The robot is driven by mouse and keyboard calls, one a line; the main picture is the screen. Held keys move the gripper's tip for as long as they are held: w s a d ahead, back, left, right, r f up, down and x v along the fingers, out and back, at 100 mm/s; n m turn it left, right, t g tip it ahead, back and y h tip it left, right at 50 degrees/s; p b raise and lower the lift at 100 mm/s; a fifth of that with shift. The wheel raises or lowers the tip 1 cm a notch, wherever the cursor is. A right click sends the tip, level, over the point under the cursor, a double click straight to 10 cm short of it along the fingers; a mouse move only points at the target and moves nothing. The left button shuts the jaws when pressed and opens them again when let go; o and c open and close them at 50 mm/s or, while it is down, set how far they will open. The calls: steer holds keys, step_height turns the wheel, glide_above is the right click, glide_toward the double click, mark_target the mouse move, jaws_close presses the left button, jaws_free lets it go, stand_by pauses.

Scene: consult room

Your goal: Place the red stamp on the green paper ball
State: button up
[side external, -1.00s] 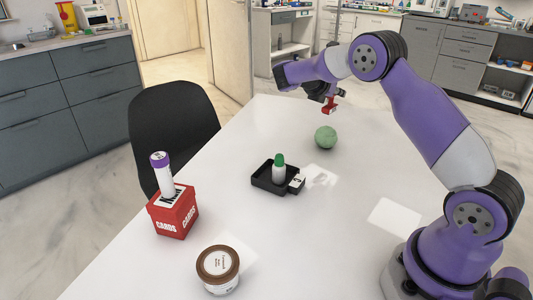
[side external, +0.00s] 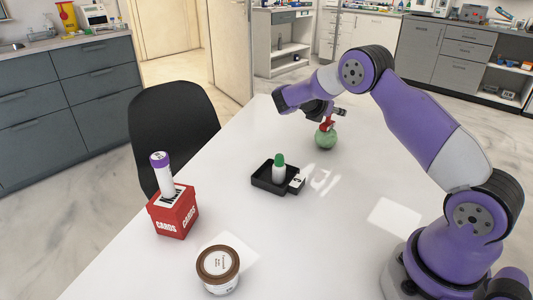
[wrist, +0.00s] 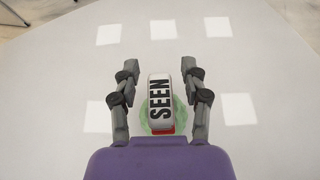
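The red stamp (side external: 327,126) rests on top of the green paper ball (side external: 325,141) on the white table. In the wrist view the stamp (wrist: 160,100) shows its white label reading "SEEN", with a red edge at its lower end. The green ball shows faintly around it, mostly hidden beneath. My gripper (wrist: 160,72) is open around the stamp, with a visible gap between each finger and its sides. In the side view my gripper (side external: 328,110) is just above the ball, partly hiding the stamp.
A black tray (side external: 262,182) with a green-capped stick (side external: 279,168) and a small white-faced block (side external: 297,184) is nearer the camera. Table around the ball is clear.

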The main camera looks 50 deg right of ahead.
steer(key=shift+r, duration=0.1)
steer(key=shift+a+r, duration=0.15)
steer(key=shift+a, duration=0.05)
steer(key=a+r+m+t+y, duration=0.3)
steer(key=a+r+m, duration=0.35)
steer(key=a, duration=0.65)
steer(key=s+a+r+m+t+y, duration=0.1)
steer(key=s+a+m+t+y, duration=0.1)
steer(key=s+a+m+y, duration=0.7)
steer(key=s+a+m, duration=0.2)
steer(key=s+a, duration=0.5)
steer(key=shift+s+r+t+y, duration=0.25)
steer(key=shift+s+t+y, duration=0.15)
